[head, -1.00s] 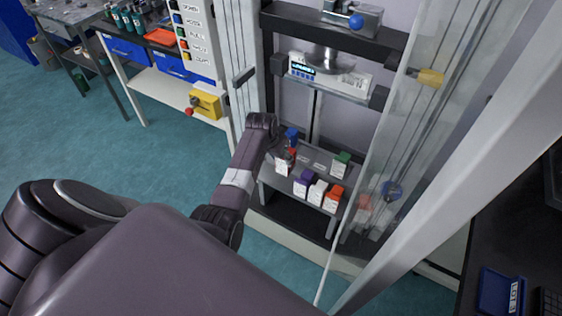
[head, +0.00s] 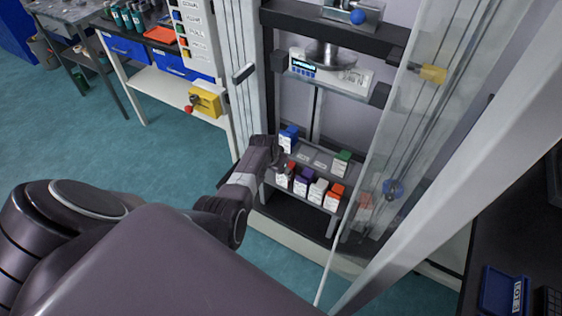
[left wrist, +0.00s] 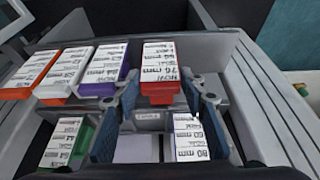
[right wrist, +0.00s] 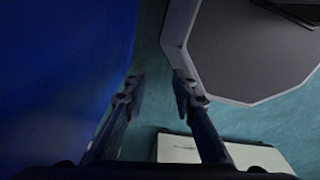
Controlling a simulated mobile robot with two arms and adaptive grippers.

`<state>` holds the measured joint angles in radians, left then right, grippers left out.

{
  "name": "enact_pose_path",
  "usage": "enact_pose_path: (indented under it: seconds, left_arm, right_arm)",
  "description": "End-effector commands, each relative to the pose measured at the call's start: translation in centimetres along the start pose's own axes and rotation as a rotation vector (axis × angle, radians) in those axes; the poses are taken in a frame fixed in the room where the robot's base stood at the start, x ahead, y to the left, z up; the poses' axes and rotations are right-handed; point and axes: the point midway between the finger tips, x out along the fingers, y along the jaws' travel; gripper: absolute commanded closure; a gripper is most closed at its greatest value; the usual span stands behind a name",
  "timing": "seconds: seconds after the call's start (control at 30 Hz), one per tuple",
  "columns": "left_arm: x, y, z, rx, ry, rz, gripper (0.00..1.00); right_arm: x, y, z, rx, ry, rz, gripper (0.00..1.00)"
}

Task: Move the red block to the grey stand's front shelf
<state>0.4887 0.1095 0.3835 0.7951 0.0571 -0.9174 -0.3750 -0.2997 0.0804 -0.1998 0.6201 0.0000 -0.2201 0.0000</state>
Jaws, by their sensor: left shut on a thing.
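The red block (head: 284,178), with a white label, is at the left end of the front row on the grey stand (head: 336,176), beside the purple block (head: 303,184). It also shows in the left wrist view (left wrist: 160,72), between the fingertips of my left gripper (left wrist: 160,92), which is shut on it. In the head view my left gripper (head: 283,162) reaches in from the left and partly hides the block. I cannot tell whether its underside touches the front shelf. My right gripper (right wrist: 160,85) is open and empty, away from the stand.
A white block (head: 317,191) and an orange block (head: 334,196) continue the front row. A blue block (head: 288,138) and a green block (head: 341,163) stand on the upper shelf behind. The machine's frame and clear door (head: 385,150) close in the right side.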

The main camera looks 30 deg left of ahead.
Motion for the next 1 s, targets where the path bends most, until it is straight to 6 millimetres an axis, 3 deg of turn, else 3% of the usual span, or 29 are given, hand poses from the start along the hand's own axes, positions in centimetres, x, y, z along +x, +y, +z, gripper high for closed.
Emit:
enact_pose_path:
  seconds: [0.17,0.2,0.23,0.67,1.0]
  left_arm:
    - [0.4,-0.1,0.1,0.000,0.001,-0.001,1.00]
    - [0.3,0.0,0.1,0.000,0.000,0.000,0.58]
    - [0.3,0.0,0.1,0.000,0.000,0.000,0.55]
    - [-0.5,0.0,-0.1,0.000,0.001,-0.001,0.54]
    - [-4.5,-0.1,-0.1,0.001,0.001,-0.002,0.54]
  right_arm:
    - [0.4,0.0,0.1,0.000,0.000,0.000,0.75]
    - [0.3,0.0,0.0,0.000,0.000,0.000,0.75]
    - [0.2,0.0,0.0,0.000,0.000,0.000,0.75]
    - [-0.3,0.0,0.0,0.000,0.000,0.000,0.75]
    - [-1.7,0.0,-0.1,0.000,0.000,0.000,0.75]
